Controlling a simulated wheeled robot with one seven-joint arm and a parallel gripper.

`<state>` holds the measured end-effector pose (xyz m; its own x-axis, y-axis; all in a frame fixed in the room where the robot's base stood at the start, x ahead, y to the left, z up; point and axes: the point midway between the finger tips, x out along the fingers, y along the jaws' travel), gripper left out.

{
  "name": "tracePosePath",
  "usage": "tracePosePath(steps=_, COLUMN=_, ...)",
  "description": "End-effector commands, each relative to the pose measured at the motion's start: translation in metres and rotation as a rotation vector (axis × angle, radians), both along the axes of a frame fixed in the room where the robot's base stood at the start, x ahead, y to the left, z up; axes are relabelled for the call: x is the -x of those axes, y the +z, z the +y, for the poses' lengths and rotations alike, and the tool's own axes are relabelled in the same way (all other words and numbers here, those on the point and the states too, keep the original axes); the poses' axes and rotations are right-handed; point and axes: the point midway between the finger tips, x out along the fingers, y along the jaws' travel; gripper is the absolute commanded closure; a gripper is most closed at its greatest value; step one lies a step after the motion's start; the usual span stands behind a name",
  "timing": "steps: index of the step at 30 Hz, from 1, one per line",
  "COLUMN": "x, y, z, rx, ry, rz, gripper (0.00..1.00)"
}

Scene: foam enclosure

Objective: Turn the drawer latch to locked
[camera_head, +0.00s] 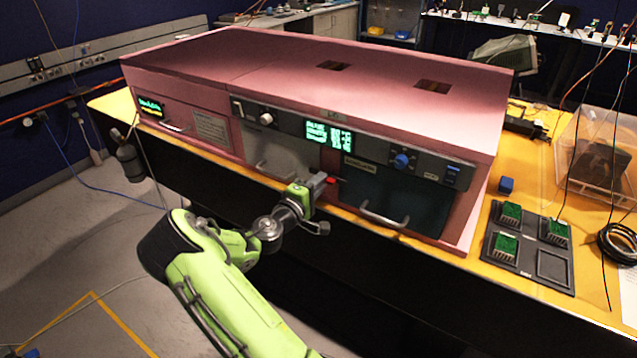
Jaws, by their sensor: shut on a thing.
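A small red latch (332,181) shows at my gripper's tip, on the front of the pink cabinet (440,110). It is beside the upper left of a dark drawer (410,197). My gripper (322,182) reaches in from the lower left and is shut on the latch. The fingers hide much of the latch, so I cannot tell its exact angle. The dark drawer looks closed, with a curved metal handle (383,217) low on its front and a small label (360,163) too small to read surely.
Above the drawer are a lit green display (329,135) and a blue knob (402,160). A grey drawer front (275,157) is to the left. On the yellow bench (515,285), a dark tray (529,248) holds green-topped blocks, near a blue cube (506,185) and a clear bin (600,150).

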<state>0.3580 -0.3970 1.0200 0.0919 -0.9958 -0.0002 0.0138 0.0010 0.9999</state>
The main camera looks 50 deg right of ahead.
Motion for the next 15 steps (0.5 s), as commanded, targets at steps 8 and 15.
tracePosePath(steps=8, x=-0.0003, y=-0.0013, z=0.0005, rx=-0.002, ry=0.002, rz=0.004, gripper=0.81)
tracePosePath(steps=15, x=-0.0002, y=-0.0007, z=0.0002, rx=-0.001, ry=0.001, rz=0.002, gripper=0.62)
